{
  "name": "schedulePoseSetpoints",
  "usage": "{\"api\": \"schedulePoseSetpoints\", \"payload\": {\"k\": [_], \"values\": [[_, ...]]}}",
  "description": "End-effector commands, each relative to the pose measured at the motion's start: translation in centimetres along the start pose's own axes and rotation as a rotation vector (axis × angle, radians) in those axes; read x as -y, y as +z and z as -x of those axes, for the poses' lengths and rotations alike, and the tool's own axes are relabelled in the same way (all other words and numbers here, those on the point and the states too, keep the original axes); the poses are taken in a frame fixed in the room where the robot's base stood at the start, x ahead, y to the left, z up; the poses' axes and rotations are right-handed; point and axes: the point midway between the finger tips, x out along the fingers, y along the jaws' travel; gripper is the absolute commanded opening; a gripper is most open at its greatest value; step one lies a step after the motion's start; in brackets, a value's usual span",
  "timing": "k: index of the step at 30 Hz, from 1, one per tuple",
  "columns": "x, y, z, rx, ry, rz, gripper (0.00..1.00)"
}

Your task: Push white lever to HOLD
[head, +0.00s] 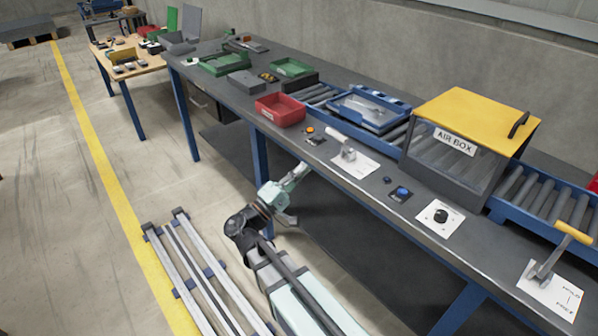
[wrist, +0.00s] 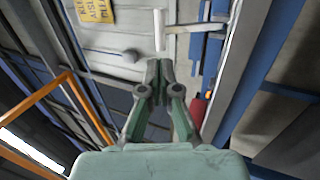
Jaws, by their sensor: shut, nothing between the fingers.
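The white lever (head: 337,134) stands on a grey bracket on a white label plate (head: 357,165) at the bench's front edge. Its white handle tilts up and to the left in the head view. The label writing is too small to read. My gripper (head: 302,168) is by the front edge of the bench, below and left of the lever, and apart from it. In the wrist view my gripper (wrist: 158,68) is shut and empty, and a white handle (wrist: 159,30) on a grey stem appears just beyond the fingertips, with a gap between.
A red bin (head: 281,110) and an orange button (head: 310,129) are left of the lever. A blue button (head: 401,192), a black knob (head: 441,215) and a yellow-handled lever (head: 573,233) are to its right. The air box (head: 460,140) stands behind, over the roller conveyor (head: 394,128).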

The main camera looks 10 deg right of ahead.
Motion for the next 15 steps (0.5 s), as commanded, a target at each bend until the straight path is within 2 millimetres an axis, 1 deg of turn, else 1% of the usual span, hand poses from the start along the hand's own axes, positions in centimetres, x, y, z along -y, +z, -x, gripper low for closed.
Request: {"api": "schedulePoseSetpoints", "payload": {"k": [1,9,15], "values": [[-0.1,0.0,-1.1,0.003,0.0,0.0,0.0],[-0.1,0.0,-6.4,0.003,0.001,0.001,0.0],[-0.1,0.0,-9.3,0.002,0.0,0.0,0.0]]}}
